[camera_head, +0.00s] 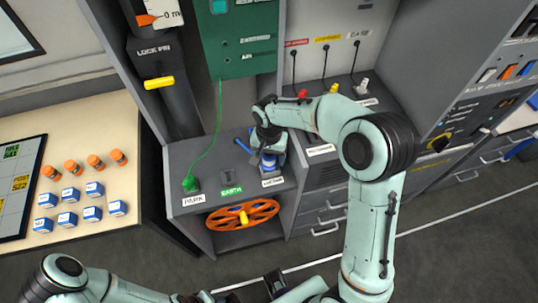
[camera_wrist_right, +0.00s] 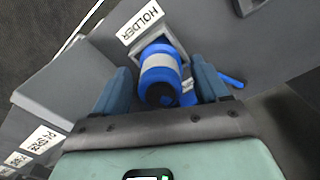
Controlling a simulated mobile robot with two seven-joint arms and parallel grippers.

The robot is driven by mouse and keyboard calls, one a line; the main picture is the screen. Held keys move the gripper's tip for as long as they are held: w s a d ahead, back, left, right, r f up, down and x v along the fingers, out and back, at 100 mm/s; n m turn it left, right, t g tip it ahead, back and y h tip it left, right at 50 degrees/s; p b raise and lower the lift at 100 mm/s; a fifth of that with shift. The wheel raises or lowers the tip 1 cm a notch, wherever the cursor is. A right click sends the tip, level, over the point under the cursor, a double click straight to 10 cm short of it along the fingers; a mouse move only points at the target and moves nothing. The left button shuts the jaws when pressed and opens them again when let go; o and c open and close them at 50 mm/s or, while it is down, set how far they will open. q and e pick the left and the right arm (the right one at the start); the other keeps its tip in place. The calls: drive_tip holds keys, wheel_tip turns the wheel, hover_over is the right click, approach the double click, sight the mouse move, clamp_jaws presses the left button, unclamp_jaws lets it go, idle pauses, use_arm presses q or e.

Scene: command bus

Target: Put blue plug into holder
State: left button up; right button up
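The blue plug (camera_wrist_right: 158,72), with a pale grey band, stands at the square grey holder socket (camera_wrist_right: 174,43) beside the HOLDER label (camera_wrist_right: 142,22) in the right wrist view. How deep it sits is hidden. My right gripper (camera_wrist_right: 165,88) is around the plug, with a finger on each side and narrow gaps between fingers and plug. In the head view my right gripper (camera_head: 268,158) is over the holder spot at the right of the grey shelf, largely covering the plug. My left arm crosses the bottom left; its fingers cannot be made out clearly.
A blue bar (camera_head: 243,147) lies beside the right gripper. A green plug (camera_head: 191,184) with a green cable stands at the PARK label, left of the EARTH label (camera_head: 231,191). An orange wheel (camera_head: 243,215) is below the shelf.

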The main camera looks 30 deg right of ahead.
drive_tip(key=shift+r, duration=0.1)
wheel_tip(320, 180, up, 13)
drive_tip(key=p, duration=0.1)
drive_tip(key=shift+r, duration=0.15)
idle(0.7)
